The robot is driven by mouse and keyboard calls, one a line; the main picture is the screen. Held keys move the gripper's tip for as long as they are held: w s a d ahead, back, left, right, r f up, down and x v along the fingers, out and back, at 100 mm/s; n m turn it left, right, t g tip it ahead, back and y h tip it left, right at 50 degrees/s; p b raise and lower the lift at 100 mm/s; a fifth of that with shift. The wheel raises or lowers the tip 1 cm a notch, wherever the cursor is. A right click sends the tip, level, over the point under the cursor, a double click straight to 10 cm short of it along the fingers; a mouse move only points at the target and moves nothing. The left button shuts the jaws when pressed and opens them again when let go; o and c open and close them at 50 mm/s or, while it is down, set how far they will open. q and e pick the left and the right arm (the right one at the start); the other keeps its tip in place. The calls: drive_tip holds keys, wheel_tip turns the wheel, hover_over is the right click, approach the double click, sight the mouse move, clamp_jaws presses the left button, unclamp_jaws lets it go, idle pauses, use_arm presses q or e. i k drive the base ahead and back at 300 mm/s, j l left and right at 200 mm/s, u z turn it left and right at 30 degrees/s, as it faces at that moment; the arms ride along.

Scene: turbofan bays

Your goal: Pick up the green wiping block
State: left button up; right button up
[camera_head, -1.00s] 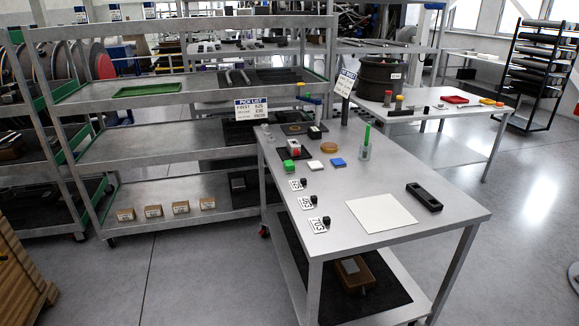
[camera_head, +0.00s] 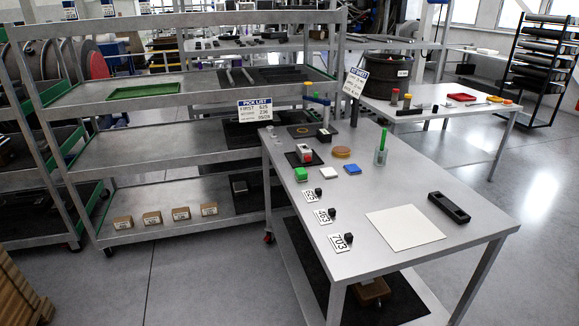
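A small green block (camera_head: 301,174) sits on the grey metal table (camera_head: 385,190), near its left edge. It is beside a white block (camera_head: 326,171) and a blue block (camera_head: 353,169), which lie to its right. It stands in front of a dark pad (camera_head: 297,159) that carries a red and white item (camera_head: 306,153). A green stick also stands upright in a clear holder (camera_head: 381,155) farther right on the table. Neither of my grippers shows in the head view.
Number cards (camera_head: 341,242) with small black blocks line the table's left edge. A white sheet (camera_head: 405,226) and a black tray (camera_head: 449,207) lie at the front right. Shelving (camera_head: 150,150) stands left of the table. Open floor (camera_head: 190,270) lies at the front left.

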sight(302, 175)
drive_tip(key=i+j, duration=2)
drive_tip(key=i+j+z, duration=0.15)
drive_tip(key=z, duration=0.3)
drive_tip(key=i+j+z, duration=0.2)
drive_tip(key=z, duration=0.25)
drive_tip(key=i+j+z, duration=0.1)
drive_tip(key=j+z, duration=0.2)
drive_tip(key=z, duration=0.15)
